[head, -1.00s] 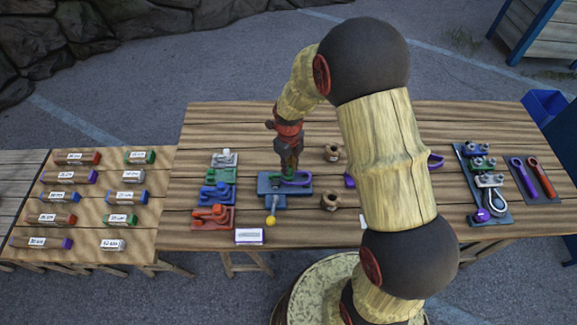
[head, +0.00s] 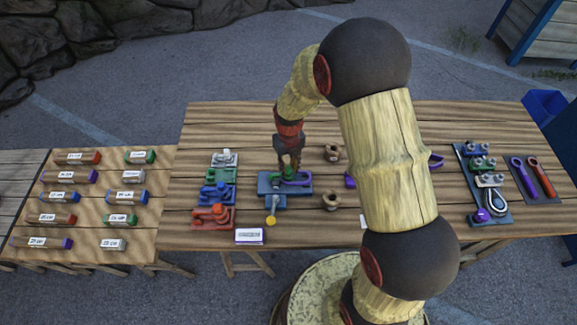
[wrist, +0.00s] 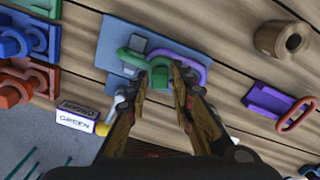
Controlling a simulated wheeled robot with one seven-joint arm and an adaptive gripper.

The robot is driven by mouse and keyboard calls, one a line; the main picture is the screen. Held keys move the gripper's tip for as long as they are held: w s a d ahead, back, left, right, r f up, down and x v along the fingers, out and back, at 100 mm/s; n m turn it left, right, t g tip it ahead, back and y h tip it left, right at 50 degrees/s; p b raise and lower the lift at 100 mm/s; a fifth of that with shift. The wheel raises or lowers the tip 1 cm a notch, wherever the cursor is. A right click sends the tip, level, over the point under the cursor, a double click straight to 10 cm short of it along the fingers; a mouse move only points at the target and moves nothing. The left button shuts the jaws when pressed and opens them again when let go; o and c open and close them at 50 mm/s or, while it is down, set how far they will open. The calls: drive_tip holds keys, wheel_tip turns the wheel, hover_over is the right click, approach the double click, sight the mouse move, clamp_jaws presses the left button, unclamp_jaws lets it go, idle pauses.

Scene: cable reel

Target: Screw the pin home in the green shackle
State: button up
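The green shackle (wrist: 132,58) sits on the blue fixture (wrist: 112,42) and links with a purple loop (wrist: 190,62). A green block, seemingly the pin's head (wrist: 160,78), stands between my fingers. In the head view the green piece (head: 288,173) shows small below my gripper (head: 289,161). In the wrist view my gripper (wrist: 162,72) is open, with its fingertips on both sides of the green head and small gaps beside it. The pin's shank and thread are hidden, so I cannot tell how deep it sits.
A yellow-ended lever (head: 271,221) sticks out at the fixture's front. A white label card (head: 249,236) lies near the front edge. Coloured shackle stands (head: 213,217) are to the left. Wooden nut-like pieces (head: 332,153) and a purple piece (wrist: 268,102) are to the right.

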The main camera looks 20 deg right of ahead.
drive_tip(key=shift+o, duration=0.8)
drive_tip(key=shift+r+p, duration=1.55)
drive_tip(key=shift+r, duration=0.7)
